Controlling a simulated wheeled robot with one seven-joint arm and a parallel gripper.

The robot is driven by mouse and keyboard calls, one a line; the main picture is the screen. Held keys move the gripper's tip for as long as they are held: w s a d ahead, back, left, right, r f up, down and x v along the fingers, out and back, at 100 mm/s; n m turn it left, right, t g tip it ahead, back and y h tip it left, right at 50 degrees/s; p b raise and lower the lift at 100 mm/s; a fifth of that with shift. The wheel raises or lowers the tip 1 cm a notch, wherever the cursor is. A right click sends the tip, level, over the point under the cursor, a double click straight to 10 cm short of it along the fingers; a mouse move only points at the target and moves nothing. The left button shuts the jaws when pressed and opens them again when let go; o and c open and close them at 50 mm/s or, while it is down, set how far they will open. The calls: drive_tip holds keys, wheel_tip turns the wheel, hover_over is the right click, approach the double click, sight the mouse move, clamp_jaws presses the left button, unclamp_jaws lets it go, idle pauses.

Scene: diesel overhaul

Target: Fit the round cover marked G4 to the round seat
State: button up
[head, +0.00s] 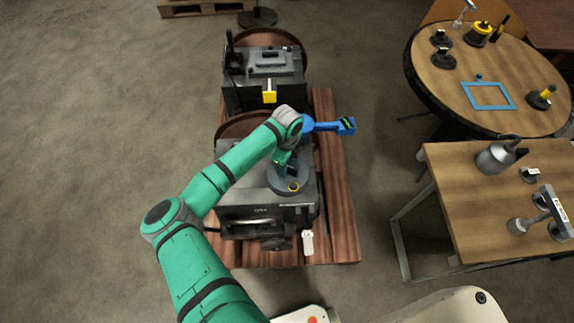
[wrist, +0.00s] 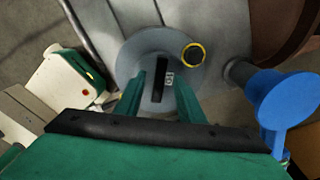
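A round grey cover (wrist: 130,62) with a black bar handle (wrist: 159,82) lies on top of the front engine block (head: 240,190); it also shows in the head view (head: 288,186). A small white label (wrist: 170,78) beside the handle seems to carry a mark, too small to read surely. A yellow-ringed black knob (wrist: 193,55) stands near the cover's edge. My gripper (wrist: 160,90) points down over the cover with one finger on each side of the handle. Gaps show between fingers and handle. I cannot see the round seat; whether the cover sits in it cannot be told.
A blue part (head: 330,125) sticks out right of the block, close to my gripper in the wrist view (wrist: 285,105). A second engine block (head: 235,92) stands behind on the wooden pallet (head: 342,215). Round (head: 440,85) and rectangular (head: 450,200) tables at right hold loose parts.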

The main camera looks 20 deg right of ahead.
wheel_tip(320, 180, up, 10)
drive_tip(key=shift+r, duration=0.2)
idle(0.8)
